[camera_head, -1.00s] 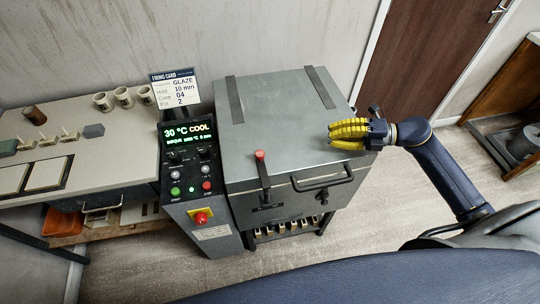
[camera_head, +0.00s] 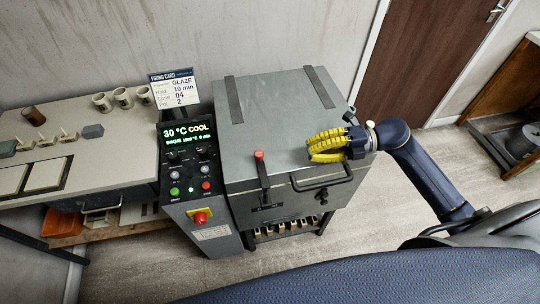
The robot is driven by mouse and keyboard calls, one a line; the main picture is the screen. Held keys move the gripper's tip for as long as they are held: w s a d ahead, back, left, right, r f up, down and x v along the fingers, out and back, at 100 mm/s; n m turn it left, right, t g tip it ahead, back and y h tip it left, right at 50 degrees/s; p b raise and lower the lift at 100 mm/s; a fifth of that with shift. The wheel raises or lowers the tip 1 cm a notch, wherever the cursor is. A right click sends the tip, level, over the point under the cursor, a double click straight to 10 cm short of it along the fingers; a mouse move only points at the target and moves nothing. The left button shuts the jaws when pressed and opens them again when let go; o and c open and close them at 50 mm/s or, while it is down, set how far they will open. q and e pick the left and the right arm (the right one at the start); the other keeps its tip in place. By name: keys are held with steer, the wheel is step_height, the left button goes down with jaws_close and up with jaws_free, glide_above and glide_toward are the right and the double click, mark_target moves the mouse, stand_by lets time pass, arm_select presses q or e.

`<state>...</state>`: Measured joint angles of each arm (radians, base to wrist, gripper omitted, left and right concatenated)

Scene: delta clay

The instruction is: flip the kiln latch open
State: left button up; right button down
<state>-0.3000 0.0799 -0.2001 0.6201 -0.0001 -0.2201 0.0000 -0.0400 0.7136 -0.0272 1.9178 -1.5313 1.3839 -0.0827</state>
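The grey kiln (camera_head: 262,110) stands in the middle with its lid down. Its latch (camera_head: 263,178) is a dark lever on the front, standing up with a red knob (camera_head: 259,155) at its top. My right gripper (camera_head: 312,147) has yellow fingers and is above the right front part of the lid, pointing left toward the red knob, with a gap between them. Its fingers lie close together, and from this angle I cannot tell whether they are open or shut. Nothing shows in them. My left gripper is not in view.
A lid handle (camera_head: 322,184) sticks out from the kiln front, below my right gripper. The control panel (camera_head: 190,160) stands left of the kiln, reading 30 °C COOL. A bench (camera_head: 90,165) with cups is further left. Floor is free at the right.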

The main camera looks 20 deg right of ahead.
mark_target(262, 168)
steer(key=x, duration=1.2)
steer(key=shift+a+r, duration=0.1)
steer(key=shift+w+n+g, duration=0.1)
steer(key=shift+n+g, duration=0.2)
steer(key=shift+g, duration=0.1)
steer(key=shift+a+n+g, duration=0.15)
steer(key=shift+n+g, duration=0.25)
steer(key=shift+g, duration=0.1)
